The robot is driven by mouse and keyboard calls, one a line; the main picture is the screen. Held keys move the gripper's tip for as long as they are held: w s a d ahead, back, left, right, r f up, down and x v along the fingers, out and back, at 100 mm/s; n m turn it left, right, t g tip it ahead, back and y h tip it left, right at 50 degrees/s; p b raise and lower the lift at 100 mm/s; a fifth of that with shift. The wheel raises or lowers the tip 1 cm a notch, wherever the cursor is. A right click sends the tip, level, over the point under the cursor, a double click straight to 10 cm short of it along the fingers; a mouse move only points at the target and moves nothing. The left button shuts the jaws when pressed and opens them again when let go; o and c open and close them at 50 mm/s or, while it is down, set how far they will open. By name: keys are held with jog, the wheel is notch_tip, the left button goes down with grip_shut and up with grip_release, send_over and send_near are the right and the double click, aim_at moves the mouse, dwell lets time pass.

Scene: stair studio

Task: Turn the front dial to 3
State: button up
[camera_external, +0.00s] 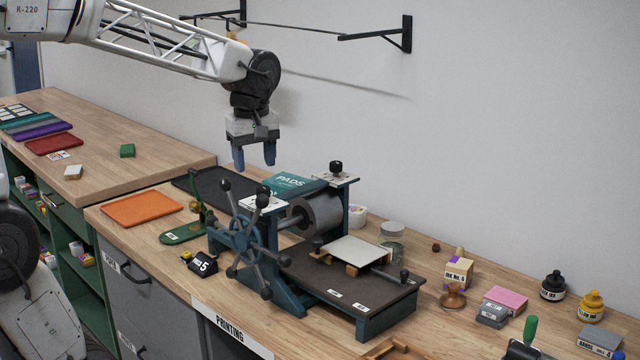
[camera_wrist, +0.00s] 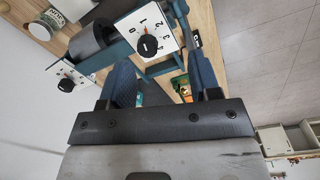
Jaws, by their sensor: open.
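The blue press carries two black dials on white plates. The back dial (camera_external: 336,167) stands on the far post and also shows in the wrist view (camera_wrist: 66,85). My gripper (camera_external: 254,163) is open and empty, fingers pointing down, above and behind the press. In the wrist view its blue fingers (camera_wrist: 162,65) appear below and beside the front dial.
The spoked handwheel (camera_external: 250,243) sticks out at the press's near side. The roller (camera_external: 318,214) lies between the posts. An orange tray (camera_external: 141,208) lies left; ink bottles (camera_external: 553,286) and stamps stand right.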

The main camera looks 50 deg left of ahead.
aim_at(263, 187)
jog(key=shift+w+a+r+n, duration=0.1)
jog(key=shift+w+a+n, duration=0.3)
jog(key=shift+w+n, duration=0.35)
jog(key=shift+w+a+r+n, duration=0.1)
jog(key=shift+w+a+n, duration=0.25)
jog(key=shift+w+n, duration=0.35)
jog(key=shift+w, duration=0.1)
jog(key=shift+f, duration=3.9)
jog(key=c, duration=0.9)
